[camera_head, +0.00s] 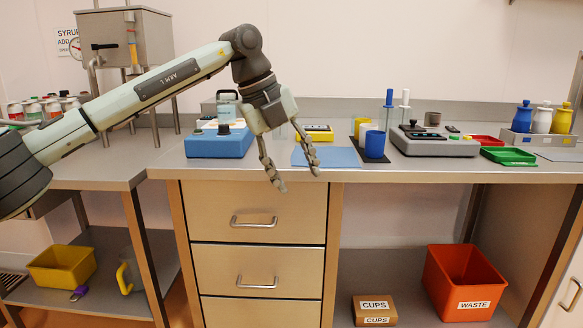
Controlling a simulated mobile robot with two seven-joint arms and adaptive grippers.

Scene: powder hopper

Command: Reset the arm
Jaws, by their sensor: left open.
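My left arm (165,85) comes in from the left and reaches over the counter. Its left gripper (297,182) points down, open and empty, with its fingertips in front of the counter's front edge and above the drawers. The gripper covers part of the counter behind it, next to a blue mat (340,157). My right gripper is not in view.
A blue device (218,145) stands left of the gripper; cups, including a blue cup (375,144), and a grey device (434,142) stand right. A hopper (125,38) stands at the back left. Drawers (257,220) lie below; an orange waste bin (464,283) stands lower right.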

